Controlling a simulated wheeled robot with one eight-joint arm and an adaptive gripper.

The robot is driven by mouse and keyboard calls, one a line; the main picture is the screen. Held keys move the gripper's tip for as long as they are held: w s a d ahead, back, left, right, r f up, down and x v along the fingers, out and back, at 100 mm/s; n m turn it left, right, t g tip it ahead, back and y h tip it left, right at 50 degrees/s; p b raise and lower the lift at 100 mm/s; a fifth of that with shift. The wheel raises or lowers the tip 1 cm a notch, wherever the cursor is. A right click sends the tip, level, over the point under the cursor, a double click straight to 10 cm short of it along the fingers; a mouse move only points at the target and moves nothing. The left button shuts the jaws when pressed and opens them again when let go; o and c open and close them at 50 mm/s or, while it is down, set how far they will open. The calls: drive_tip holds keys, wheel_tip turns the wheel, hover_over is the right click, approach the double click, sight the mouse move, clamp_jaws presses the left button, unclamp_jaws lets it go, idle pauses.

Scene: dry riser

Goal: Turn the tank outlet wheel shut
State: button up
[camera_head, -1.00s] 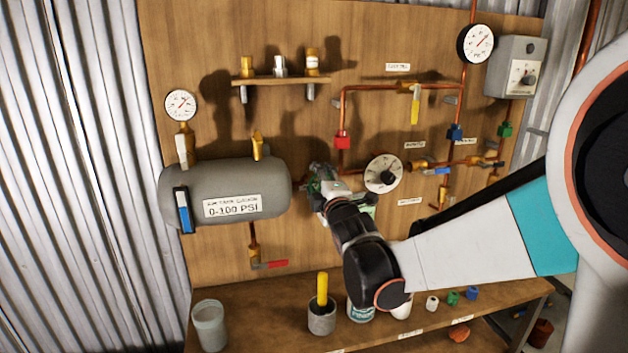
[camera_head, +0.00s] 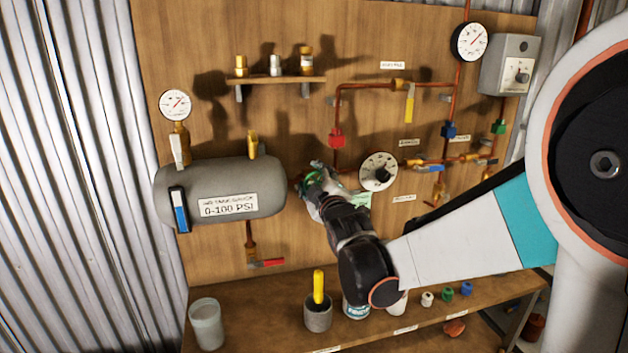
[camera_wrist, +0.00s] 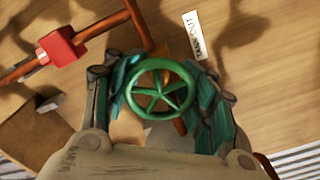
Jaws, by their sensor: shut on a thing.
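The tank outlet wheel (camera_wrist: 160,91) is a green spoked handwheel, seen face-on in the wrist view beside a "TANK OUT" label (camera_wrist: 194,35). My gripper (camera_wrist: 163,95) has its teal-padded fingers on opposite sides of the rim and is shut on the wheel. In the head view my gripper (camera_head: 313,180) is at the board just right of the grey tank (camera_head: 222,190). There the wheel is mostly hidden by the gripper, with only a little green showing.
A white-faced dial (camera_head: 378,171) is close to the right of my gripper. A red fitting (camera_head: 337,137) on the copper pipe is above it. The bench (camera_head: 260,328) below carries a grey cup with a yellow-handled tool (camera_head: 318,288) and several small items.

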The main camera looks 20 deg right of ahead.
drive_tip(key=o, duration=1.2)
drive_tip(key=shift+d+f, duration=0.1)
drive_tip(key=shift+d, duration=0.1)
drive_tip(key=shift+a, duration=0.1)
drive_tip(key=shift+s, duration=0.1)
drive_tip(key=s, duration=1.2)
